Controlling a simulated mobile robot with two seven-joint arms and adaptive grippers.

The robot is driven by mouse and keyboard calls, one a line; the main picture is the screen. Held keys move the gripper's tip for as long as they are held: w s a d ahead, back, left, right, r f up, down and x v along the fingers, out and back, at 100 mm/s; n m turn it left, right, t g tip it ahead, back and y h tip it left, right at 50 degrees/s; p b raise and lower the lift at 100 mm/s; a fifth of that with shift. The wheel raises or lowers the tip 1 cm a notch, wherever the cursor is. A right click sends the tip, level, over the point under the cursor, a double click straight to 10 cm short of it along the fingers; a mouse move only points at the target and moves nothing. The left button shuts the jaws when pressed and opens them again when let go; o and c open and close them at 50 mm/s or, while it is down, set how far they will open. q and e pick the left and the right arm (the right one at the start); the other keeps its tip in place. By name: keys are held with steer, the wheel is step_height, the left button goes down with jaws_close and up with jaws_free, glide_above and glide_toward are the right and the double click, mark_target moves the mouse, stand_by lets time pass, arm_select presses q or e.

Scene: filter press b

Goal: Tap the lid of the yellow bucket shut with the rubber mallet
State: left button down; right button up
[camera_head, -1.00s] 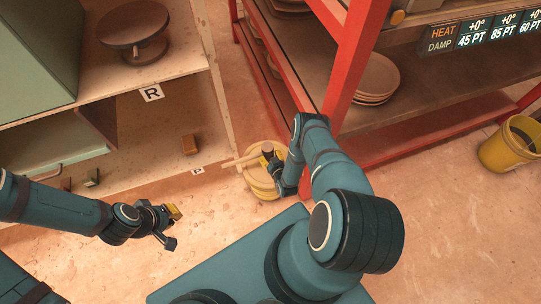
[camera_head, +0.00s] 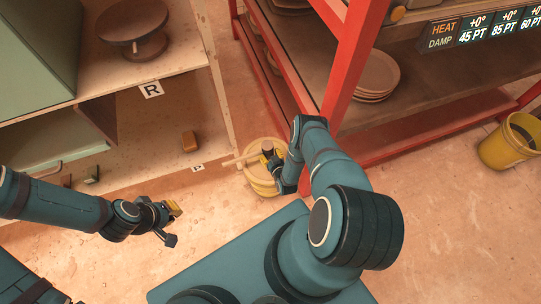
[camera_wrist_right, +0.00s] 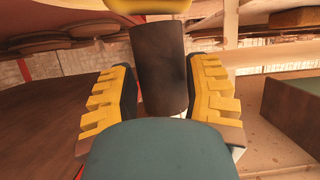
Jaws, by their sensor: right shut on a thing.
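The yellow bucket (camera_head: 263,186) with a pale yellow lid stands on the floor in the middle of the head view, between the cabinet and the red rack. My right gripper (camera_head: 270,158) is over the lid and shut on the rubber mallet. The mallet's dark cylindrical part (camera_wrist_right: 158,70) sits between the yellow finger pads in the right wrist view. A pale stick (camera_head: 240,158), seemingly its handle, points left over the lid. My arm covers the bucket's right side, and I cannot tell whether the lid is fully seated. My left gripper (camera_head: 173,224) is open and empty, left of the bucket.
A red rack (camera_head: 345,70) with stacked plates (camera_head: 375,76) stands behind my right arm. Another yellow bucket (camera_head: 508,145), open, is far right. The front right floor is clear.

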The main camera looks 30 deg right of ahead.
mark_target(270, 148)
steer(key=shift+f, duration=0.4)
steer(key=shift+r, duration=0.15)
stand_by(0.6)
steer(key=shift+r+p, duration=0.65)
steer(key=shift+r, duration=0.15)
step_height(270, 148, up, 5)
steer(key=p, duration=0.4)
steer(key=shift+r+p, duration=0.2)
steer(key=shift+p, duration=0.15)
steer(key=shift+r+p, duration=0.95)
steer(key=shift+r, duration=0.25)
